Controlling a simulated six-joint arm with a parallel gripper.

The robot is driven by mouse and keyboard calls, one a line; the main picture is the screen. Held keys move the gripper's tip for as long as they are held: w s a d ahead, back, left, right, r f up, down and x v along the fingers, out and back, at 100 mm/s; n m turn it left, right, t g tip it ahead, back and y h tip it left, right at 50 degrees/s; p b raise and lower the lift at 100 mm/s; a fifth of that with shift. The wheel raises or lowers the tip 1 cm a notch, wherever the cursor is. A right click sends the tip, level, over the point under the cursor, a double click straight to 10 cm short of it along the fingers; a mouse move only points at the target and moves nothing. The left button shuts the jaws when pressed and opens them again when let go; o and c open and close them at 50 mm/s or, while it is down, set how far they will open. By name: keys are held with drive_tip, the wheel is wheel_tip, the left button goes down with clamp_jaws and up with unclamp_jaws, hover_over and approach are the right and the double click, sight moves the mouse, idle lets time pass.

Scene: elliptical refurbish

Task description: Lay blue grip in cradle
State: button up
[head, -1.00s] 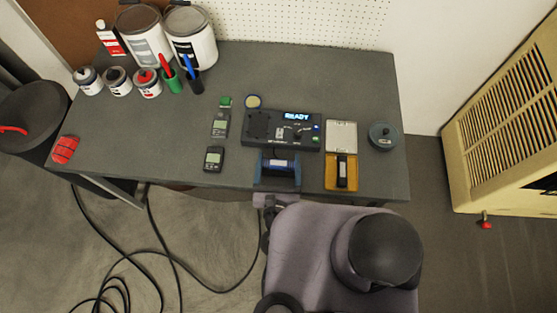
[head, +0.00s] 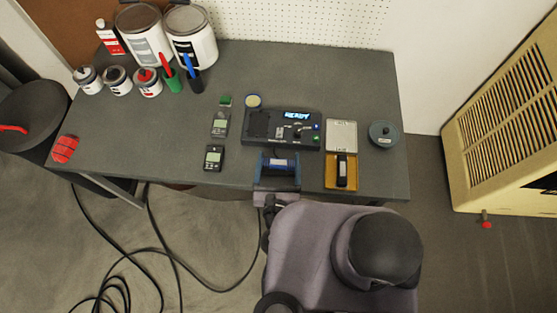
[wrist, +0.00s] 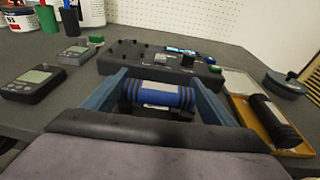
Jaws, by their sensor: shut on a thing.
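The blue grip (wrist: 160,95) is a short ribbed blue cylinder with a pale label, lying crosswise between my gripper's two blue-grey fingers (wrist: 155,98). In the head view the grip (head: 278,164) shows at the table's front edge, just in front of the black console. My gripper (head: 278,170) is shut on it. A dark support-like shape (wrist: 150,110) shows under and behind the grip in the wrist view. I cannot tell whether this is the cradle, or whether the grip touches it.
The black console (head: 255,127) with a lit READY display stands behind my gripper. An open yellow case (head: 330,181) holding a black grip is close on the right, with a round grey-green lidded thing (head: 383,134) beyond. Two meters (head: 214,158) (head: 220,124) lie left.

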drive_tip(key=shift+f, duration=0.45)
idle(0.5)
drive_tip(key=o, duration=1.2)
drive_tip(key=shift+c, duration=0.2)
drive_tip(key=shift+s+d+r+b, duration=0.1)
drive_tip(key=shift+s+r+b, duration=0.15)
drive_tip(key=shift+s, duration=0.95)
drive_tip(key=shift+s+r+b, duration=0.2)
drive_tip(key=shift+s+b, duration=0.1)
drive_tip(key=shift+s, duration=0.85)
drive_tip(key=shift+s+d+r+b, duration=0.1)
drive_tip(key=shift+s+r+b, duration=0.15)
drive_tip(key=shift+s, duration=0.95)
